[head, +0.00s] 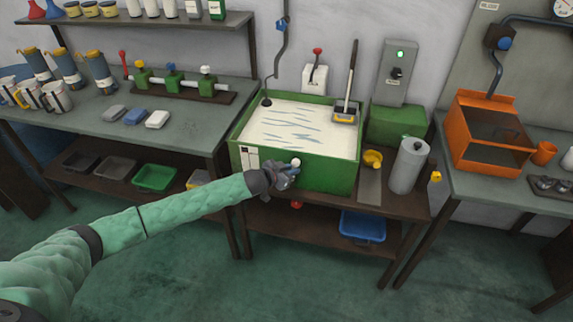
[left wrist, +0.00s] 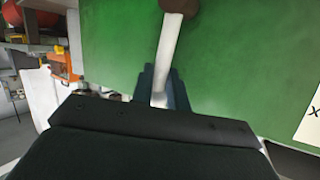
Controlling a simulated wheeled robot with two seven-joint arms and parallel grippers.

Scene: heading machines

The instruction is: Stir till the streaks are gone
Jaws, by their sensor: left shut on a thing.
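The open green tank (head: 330,176) stands on the middle bench and holds whitish liquid (head: 312,122) with several blue-grey streaks across its surface. My left gripper (head: 285,172) is at the outside of the tank's front wall. In the left wrist view its fingers (left wrist: 160,92) are shut on a white lever (left wrist: 169,45), which runs to a brown end against the green wall (left wrist: 235,60). The lever's white tip (head: 296,162) shows in the head view. A long-handled tool (head: 346,108) with a yellow-and-grey head rests at the tank's back right corner. My right gripper is not in view.
A grey control box (head: 394,75) with a lit green light hangs behind the tank. A yellow cup (head: 372,160) and a grey cylinder (head: 408,165) stand right of the tank. An orange tank (head: 470,150) is further right. Green floor lies open in front.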

